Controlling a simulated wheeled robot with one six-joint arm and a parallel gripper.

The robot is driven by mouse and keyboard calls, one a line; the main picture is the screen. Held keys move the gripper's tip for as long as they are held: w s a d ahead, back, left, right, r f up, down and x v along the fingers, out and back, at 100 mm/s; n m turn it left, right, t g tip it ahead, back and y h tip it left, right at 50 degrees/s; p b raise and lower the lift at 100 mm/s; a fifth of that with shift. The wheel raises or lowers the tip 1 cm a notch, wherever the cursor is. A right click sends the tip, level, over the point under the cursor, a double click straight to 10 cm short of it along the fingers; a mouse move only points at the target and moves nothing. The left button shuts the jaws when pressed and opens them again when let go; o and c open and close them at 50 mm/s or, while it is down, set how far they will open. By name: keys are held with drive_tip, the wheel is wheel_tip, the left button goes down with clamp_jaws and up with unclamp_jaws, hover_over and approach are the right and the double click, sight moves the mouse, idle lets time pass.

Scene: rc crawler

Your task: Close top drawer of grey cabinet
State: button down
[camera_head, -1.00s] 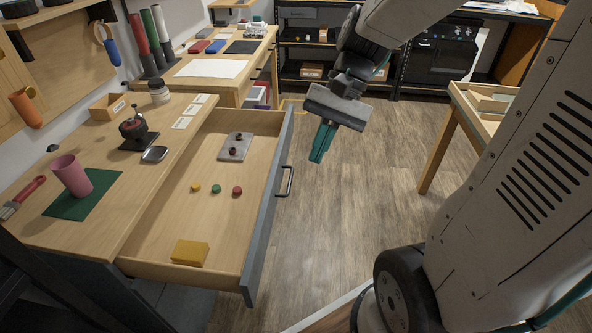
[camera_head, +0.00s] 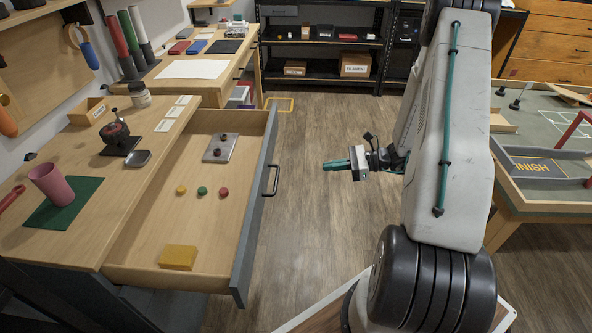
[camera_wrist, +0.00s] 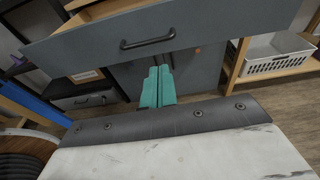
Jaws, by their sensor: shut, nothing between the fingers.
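The top drawer (camera_head: 150,235) of the grey cabinet is pulled far out to the right from under the wooden worktop. Its grey front (camera_head: 256,212) has a dark bar handle (camera_head: 273,181). My gripper (camera_head: 326,165) has teal fingers, shut and empty. It is to the right of the drawer front, apart from it, pointing left toward it. In the wrist view, the drawer front (camera_wrist: 215,32) and its handle (camera_wrist: 147,40) show above my gripper (camera_wrist: 158,70), with the grey cabinet (camera_wrist: 192,72) behind.
The drawer holds a metal plate (camera_head: 219,148), several small coloured pieces and a yellow block (camera_head: 178,257). A pink cup (camera_head: 50,184) stands on the worktop. A table with a FINISH mat (camera_head: 537,168) is at right. The floor (camera_head: 310,220) between is clear.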

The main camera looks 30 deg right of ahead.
drive_tip(key=x, duration=1.4)
